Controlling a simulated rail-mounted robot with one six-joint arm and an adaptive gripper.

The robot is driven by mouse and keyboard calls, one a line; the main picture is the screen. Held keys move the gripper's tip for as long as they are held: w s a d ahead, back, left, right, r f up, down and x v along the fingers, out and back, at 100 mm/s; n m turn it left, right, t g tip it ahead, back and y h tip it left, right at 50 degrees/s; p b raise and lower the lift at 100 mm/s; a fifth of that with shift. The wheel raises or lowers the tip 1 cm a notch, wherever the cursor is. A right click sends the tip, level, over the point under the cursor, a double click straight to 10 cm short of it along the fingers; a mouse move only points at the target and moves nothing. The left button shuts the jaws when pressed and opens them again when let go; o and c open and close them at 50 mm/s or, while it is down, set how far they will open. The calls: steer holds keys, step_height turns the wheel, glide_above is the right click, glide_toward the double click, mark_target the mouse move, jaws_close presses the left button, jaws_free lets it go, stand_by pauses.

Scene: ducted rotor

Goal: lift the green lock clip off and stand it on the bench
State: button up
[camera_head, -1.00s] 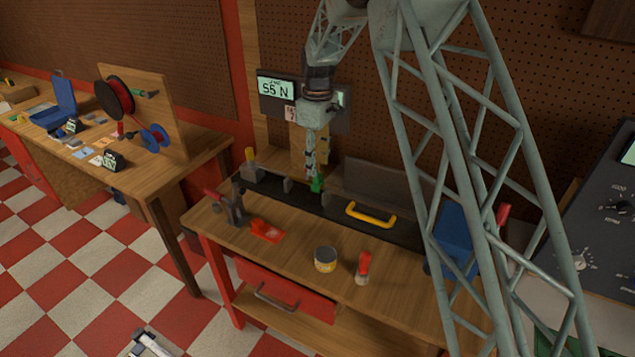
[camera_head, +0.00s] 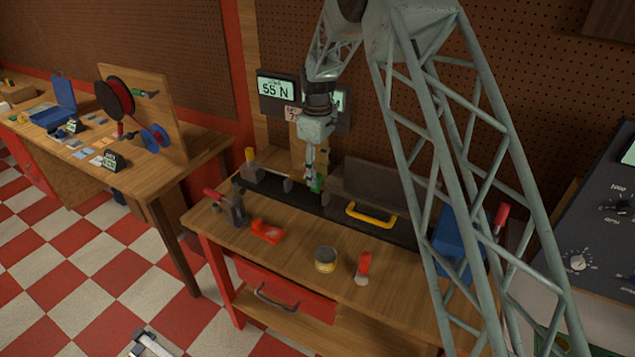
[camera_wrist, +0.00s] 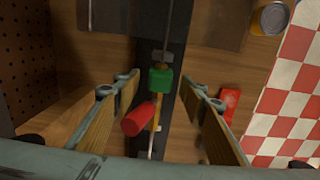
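The green lock clip (camera_wrist: 160,79) sits on a thin rod above the black rail (camera_wrist: 172,40) in the wrist view. In the head view the clip (camera_head: 318,185) is small and partly hidden by my gripper (camera_head: 312,180). My gripper (camera_wrist: 158,84) is open, its two wood-coloured fingers spread to either side of the clip's line in the wrist view. Gaps show between clip and both fingers, and nothing is held. I cannot tell exactly how far the fingertips are above the clip.
A red cylinder (camera_wrist: 139,118) stands close below the clip in the wrist view. A yellow handle (camera_head: 371,215) lies right of the clip.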

mark_target(318, 175)
steer(key=shift+f, duration=1.65)
steer(key=c, duration=0.9)
